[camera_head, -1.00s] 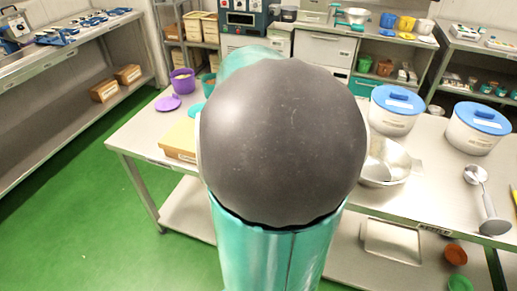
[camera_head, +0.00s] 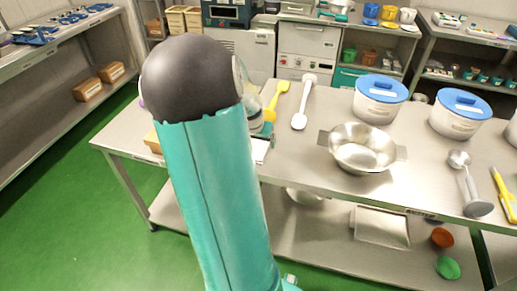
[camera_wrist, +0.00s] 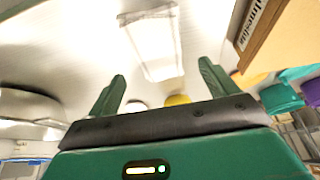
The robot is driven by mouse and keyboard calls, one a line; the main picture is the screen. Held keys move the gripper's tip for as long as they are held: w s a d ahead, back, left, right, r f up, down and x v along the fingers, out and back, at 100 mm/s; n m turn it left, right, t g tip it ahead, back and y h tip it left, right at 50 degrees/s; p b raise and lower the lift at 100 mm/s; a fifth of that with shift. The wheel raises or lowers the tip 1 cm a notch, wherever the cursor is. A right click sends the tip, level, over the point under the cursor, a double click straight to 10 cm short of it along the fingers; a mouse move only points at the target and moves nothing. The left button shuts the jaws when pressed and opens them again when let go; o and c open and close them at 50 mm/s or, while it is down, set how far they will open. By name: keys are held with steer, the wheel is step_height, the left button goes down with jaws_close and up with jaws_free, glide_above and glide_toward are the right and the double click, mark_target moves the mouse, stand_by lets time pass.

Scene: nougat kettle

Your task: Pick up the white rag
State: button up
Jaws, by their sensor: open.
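A pale, flat, roughly rectangular thing (camera_wrist: 152,42) lies on the metal table ahead of my gripper in the wrist view; it looks like the white rag, but blur makes this uncertain. A white edge, probably the same thing, shows beside my arm in the head view (camera_head: 260,150). My gripper (camera_wrist: 163,75) is open, its two green fingers spread with nothing between them. The pale thing lies beyond the fingertips, apart from them. In the head view my arm hides most of the gripper and the table's left part.
A steel bowl (camera_head: 362,150) stands right of my arm. A cardboard box (camera_wrist: 278,32) is close on the right in the wrist view. White and yellow spatulas (camera_head: 304,100) lie towards the table's back. Blue-lidded tubs (camera_head: 379,103) stand further right. The table between spatulas and bowl is clear.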

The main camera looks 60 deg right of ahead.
mark_target(259, 146)
steer(key=x, duration=0.4)
steer(key=shift+a, duration=0.1)
steer(key=c, duration=1.2)
steer(key=shift+o, duration=0.2)
steer(key=shift+r, duration=0.15)
steer(key=shift+r, duration=0.2)
step_height(259, 146, up, 3)
steer(key=shift+a+r, duration=0.1)
steer(key=shift+a, duration=0.1)
steer(key=a+r, duration=0.1)
steer(key=s+a+r, duration=0.1)
steer(key=r, duration=0.1)
steer(key=a+r, duration=0.1)
steer(key=shift+s+a+r, duration=0.25)
steer(key=shift+s+r, duration=0.05)
steer(key=shift+s, duration=0.05)
steer(key=s+a+r, duration=0.4)
steer(key=a, duration=0.4)
steer(key=shift+s+a+r, duration=0.25)
steer(key=shift+s+r, duration=0.05)
steer(key=shift+s, duration=0.05)
